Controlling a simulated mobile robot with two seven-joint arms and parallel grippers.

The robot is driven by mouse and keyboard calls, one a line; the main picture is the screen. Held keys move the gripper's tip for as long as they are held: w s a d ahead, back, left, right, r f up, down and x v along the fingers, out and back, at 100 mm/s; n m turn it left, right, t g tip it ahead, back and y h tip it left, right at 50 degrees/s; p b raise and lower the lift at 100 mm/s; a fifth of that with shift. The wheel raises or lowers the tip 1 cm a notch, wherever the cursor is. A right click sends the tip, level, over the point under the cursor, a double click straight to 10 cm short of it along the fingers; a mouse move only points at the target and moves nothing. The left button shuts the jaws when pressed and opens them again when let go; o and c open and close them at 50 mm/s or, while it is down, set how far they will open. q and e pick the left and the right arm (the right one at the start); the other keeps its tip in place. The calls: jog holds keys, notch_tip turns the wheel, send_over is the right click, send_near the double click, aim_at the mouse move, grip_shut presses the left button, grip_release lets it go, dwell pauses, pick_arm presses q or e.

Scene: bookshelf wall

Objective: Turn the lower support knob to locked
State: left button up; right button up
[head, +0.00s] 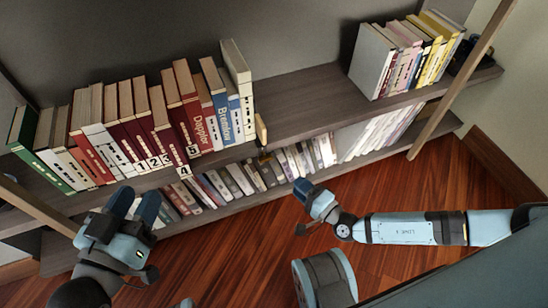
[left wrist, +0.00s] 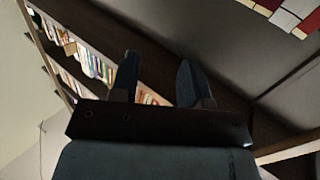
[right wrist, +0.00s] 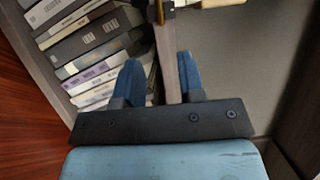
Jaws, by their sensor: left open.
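I cannot clearly make out the lower support knob in any view. In the right wrist view a narrow upright grey board (right wrist: 165,50) lies straight ahead between the fingertips, beside a row of books; I cannot tell if the fingers touch it. My right gripper (right wrist: 158,82) is open with nothing visibly held. In the head view the right gripper (head: 306,192) is just in front of the lower shelf, right of its middle. My left gripper (head: 136,204) is open and empty, in front of the left part of the shelves; it also shows in the left wrist view (left wrist: 157,80).
The upper shelf (head: 300,95) holds a left row of books (head: 130,120) and a right group (head: 405,55), with bare room between. The lower shelf (head: 350,162) carries more books. A small tan piece (head: 261,130) stands at the upper shelf's edge. A slanted wooden post (head: 463,75) is at right.

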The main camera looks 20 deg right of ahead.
aim_at(268, 160)
jog(key=b+x, duration=0.4)
jog(key=x, duration=0.9)
jog(key=shift+w+a, duration=0.2)
jog(key=shift+w, duration=0.05)
pick_arm(q)
jog(key=w+m, duration=0.1)
jog(key=w+a+m+t+h, duration=0.1)
jog(key=m, duration=0.1)
jog(key=shift+a+r, duration=0.2)
jog(key=shift+r, duration=0.05)
pick_arm(e)
jog(key=shift+c, duration=0.4)
grip_shut()
